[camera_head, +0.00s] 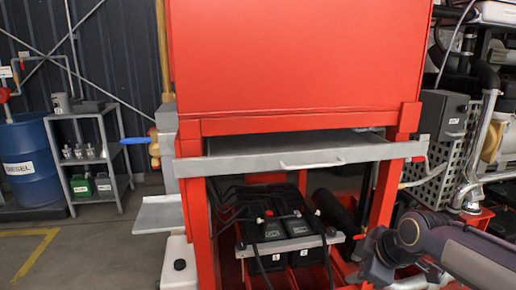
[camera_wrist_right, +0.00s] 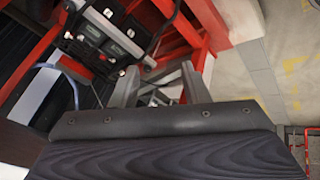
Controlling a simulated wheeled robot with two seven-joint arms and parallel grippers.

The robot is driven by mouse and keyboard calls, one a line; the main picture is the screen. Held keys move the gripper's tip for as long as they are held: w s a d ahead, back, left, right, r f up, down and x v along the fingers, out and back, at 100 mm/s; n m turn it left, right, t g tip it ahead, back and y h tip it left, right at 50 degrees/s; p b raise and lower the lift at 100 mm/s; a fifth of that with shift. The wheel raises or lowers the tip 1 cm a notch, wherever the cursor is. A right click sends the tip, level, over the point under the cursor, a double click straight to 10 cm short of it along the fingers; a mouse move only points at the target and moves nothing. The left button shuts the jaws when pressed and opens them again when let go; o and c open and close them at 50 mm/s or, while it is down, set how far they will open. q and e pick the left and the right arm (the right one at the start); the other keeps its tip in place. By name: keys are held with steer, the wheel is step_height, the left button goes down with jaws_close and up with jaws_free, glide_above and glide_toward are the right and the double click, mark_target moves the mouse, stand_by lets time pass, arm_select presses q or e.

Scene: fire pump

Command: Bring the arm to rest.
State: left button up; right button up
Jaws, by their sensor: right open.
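My right arm (camera_head: 455,245) comes in from the lower right of the head view. It is low, in front of the right side of the red pump frame (camera_head: 196,222). My right gripper shows in the right wrist view (camera_wrist_right: 160,84), its two grey fingers apart. Nothing is seen held between them. In that view the fingers point toward the red frame and the black batteries (camera_wrist_right: 121,36). I cannot tell from the pictures how far they are from the frame. My left gripper is in neither view.
The black batteries (camera_head: 285,232) with cables sit low inside the frame, under a grey drawer (camera_head: 285,151) with a handle. A grey shelf (camera_head: 156,215) juts out at the left. Pipes and a perforated guard stand at the right. Floor is clear at the lower left.

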steer(key=s+a+f+m+y, duration=0.1)
steer(key=s+f+m, duration=0.2)
steer(key=s+m, duration=0.7)
steer(key=s+a+f+m, duration=0.15)
steer(key=s+m, duration=0.35)
steer(key=s, duration=0.9)
step_height(320, 180, up, 16)
steer(key=d+p, duration=0.1)
steer(key=p, duration=1.7)
steer(key=shift+r+g, duration=0.2)
steer(key=shift+g, duration=0.1)
